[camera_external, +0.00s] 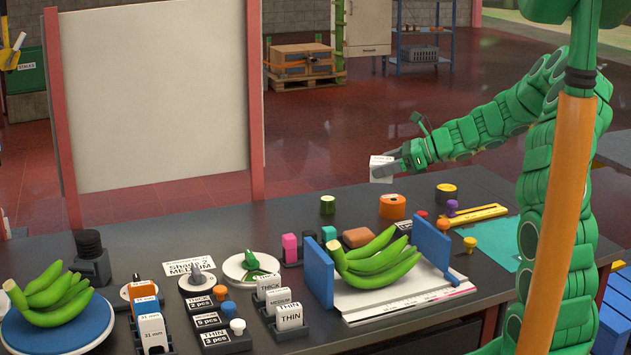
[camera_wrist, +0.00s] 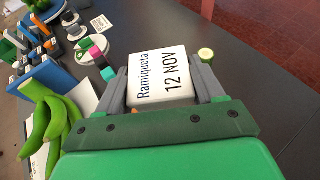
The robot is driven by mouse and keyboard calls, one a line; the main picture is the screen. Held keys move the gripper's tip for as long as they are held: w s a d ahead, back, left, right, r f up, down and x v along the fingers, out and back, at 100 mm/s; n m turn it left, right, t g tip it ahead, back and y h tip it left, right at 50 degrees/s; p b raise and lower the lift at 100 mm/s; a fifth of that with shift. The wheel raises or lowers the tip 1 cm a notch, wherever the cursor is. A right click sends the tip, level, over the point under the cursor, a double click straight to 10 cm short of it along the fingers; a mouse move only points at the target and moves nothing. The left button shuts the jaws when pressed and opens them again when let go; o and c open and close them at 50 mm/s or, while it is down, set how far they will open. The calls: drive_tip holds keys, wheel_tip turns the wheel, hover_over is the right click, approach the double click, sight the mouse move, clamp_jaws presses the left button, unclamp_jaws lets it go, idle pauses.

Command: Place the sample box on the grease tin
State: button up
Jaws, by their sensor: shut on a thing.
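The sample box is a white block (camera_external: 381,169), labelled "Ramiqueta 12 NOV" in the wrist view (camera_wrist: 161,79). My gripper (camera_external: 384,166) is shut on it and holds it in the air above the far side of the bench. In the wrist view the two grey fingers (camera_wrist: 161,88) lie along its sides. A low round tin with a yellow top and dark band (camera_external: 446,193) stands on the bench, right of and below the box in the picture; it looks like the grease tin, but no label is readable. It is not clearly visible in the wrist view.
An orange round container (camera_external: 392,207) and a small green cylinder (camera_external: 327,204) stand near the bench's far edge. Green bananas (camera_external: 376,260) lie between blue upright plates (camera_external: 319,272). A yellow tool (camera_external: 474,216) lies at the right. The bench (camera_external: 285,213) has bare room along its far edge.

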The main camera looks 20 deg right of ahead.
drive_tip(key=s+d+r+m+t+h, duration=0.1)
drive_tip(key=s+d+m+t+h, duration=0.2)
drive_tip(key=d, duration=0.8)
drive_tip(key=s+d+r+m+t+h, duration=0.1)
drive_tip(key=d+r+m+t+h, duration=0.2)
drive_tip(key=d, duration=0.9)
drive_tip(key=m, duration=0.1)
hover_over(449, 188)
drive_tip(key=s, duration=0.1)
drive_tip(key=shift+g, duration=0.4)
drive_tip(key=f, duration=1)
drive_tip(key=shift+a, duration=0.3)
drive_tip(key=shift+w+d+f, duration=0.2)
drive_tip(key=shift+w+f, duration=0.35)
drive_tip(key=shift+f, duration=0.05)
drive_tip(key=shift+f+m, duration=0.3)
drive_tip(key=shift+f, duration=1.3)
drive_tip(key=o, duration=1.1)
drive_tip(key=shift+f, duration=0.1)
